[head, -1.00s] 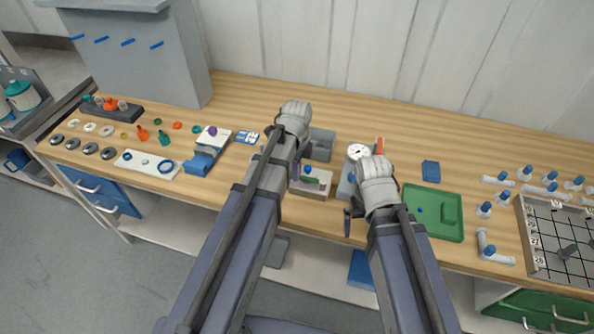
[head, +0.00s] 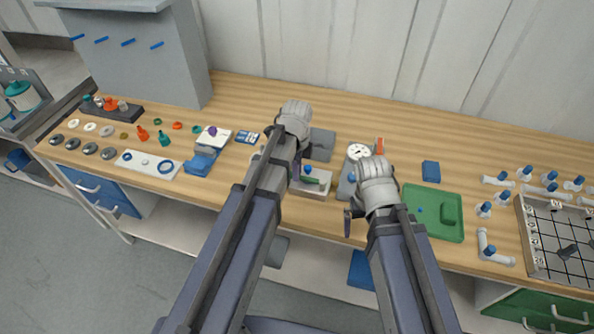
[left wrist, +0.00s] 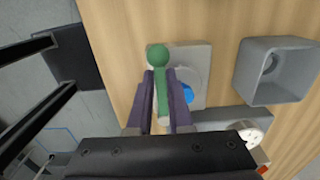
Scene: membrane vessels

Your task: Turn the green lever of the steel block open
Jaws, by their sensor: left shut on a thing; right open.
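The steel block (head: 318,190) is a pale box near the front edge of the bench, partly behind my left arm. Its green lever (left wrist: 159,90) has a round knob and lies between the purple fingers of my left gripper (left wrist: 160,83) in the left wrist view. The left gripper is shut on the lever. A blue part (left wrist: 188,95) shows on the block beside it. My right gripper (head: 350,218) is open, close to the bench's front edge, right of the block; its fingers are partly hidden.
A grey open box (left wrist: 275,68) stands behind the block. A gauge (head: 358,151) stands to the block's right. Further right are a green tray (head: 452,232) and a blue pad (head: 431,171).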

